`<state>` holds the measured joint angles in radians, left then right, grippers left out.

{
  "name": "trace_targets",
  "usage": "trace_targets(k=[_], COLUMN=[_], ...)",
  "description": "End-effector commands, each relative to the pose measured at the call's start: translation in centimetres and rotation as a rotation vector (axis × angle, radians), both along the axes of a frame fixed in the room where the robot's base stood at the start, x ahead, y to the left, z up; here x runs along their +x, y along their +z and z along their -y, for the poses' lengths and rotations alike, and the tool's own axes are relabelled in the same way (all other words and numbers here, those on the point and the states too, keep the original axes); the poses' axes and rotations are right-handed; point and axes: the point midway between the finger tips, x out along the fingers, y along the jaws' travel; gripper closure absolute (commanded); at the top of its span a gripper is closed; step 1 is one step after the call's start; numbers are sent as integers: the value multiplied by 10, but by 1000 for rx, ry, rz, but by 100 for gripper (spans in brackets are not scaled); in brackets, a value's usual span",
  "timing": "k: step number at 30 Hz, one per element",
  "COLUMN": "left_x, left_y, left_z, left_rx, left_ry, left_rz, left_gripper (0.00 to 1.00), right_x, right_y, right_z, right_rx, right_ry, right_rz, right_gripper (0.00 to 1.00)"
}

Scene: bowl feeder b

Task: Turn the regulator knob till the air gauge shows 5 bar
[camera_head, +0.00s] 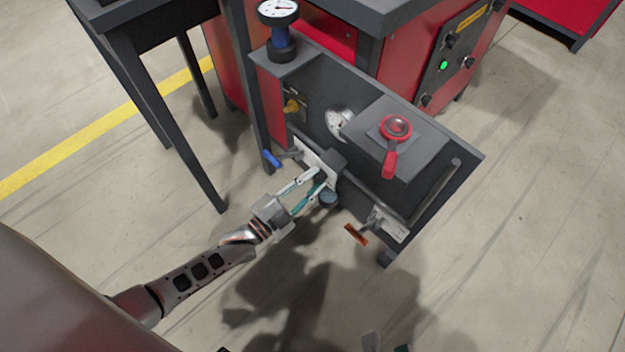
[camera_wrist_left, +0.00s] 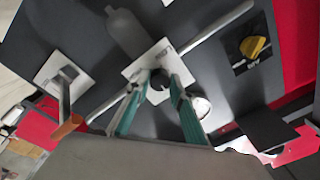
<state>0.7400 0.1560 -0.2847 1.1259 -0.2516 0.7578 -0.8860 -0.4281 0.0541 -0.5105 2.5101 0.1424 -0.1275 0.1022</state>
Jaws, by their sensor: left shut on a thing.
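My left gripper (camera_head: 322,178) is shut on the dark regulator knob, at the front of the panel. In the left wrist view the knob (camera_wrist_left: 160,79) sits between the two teal fingers, in front of a white plate (camera_wrist_left: 146,66). The white round air gauge (camera_head: 340,122) is on the panel just above the regulator. The left wrist view shows it partly, beside a finger (camera_wrist_left: 203,106). Its needle is too small to read. Of my right gripper, only what look like its tips (camera_head: 386,345) show at the bottom edge of the head view.
An orange-handled valve (camera_head: 357,234) is right of the regulator and a blue-handled valve (camera_head: 272,159) left. A yellow knob (camera_head: 292,106), a red lever (camera_head: 390,160) and a second dial (camera_head: 278,12) on a blue post are nearby. A dark table leg (camera_head: 205,170) stands left.

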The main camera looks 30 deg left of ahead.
Motion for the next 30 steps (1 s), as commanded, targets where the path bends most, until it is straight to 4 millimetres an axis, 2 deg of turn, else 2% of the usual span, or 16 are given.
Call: trace_targets(k=[5, 6, 8, 20, 25, 30], left_x=[-1, -1, -1, -3, -24, -57], left_y=[-1, -1, -1, -1, -3, -5], left_z=[0, 0, 0, -1, -8, -20], left_rx=[1, 1, 1, 1, 1, 1], left_ry=[-1, -1, -1, 0, 0, 0], left_rz=[-2, -2, -2, -1, -3, -4], left_gripper=[99, 75, 61, 61, 61, 61], right_x=[0, 0, 0, 1, 0, 0], right_y=[0, 1, 1, 1, 1, 1], right_z=[-1, -1, -1, -1, -1, -1], right_rx=[2, 4, 5, 7, 6, 5], right_ry=[-1, 0, -1, -5, -4, -4], right_rz=[1, 1, 1, 0, 0, 0], right_gripper=[60, 60, 60, 60, 60, 60])
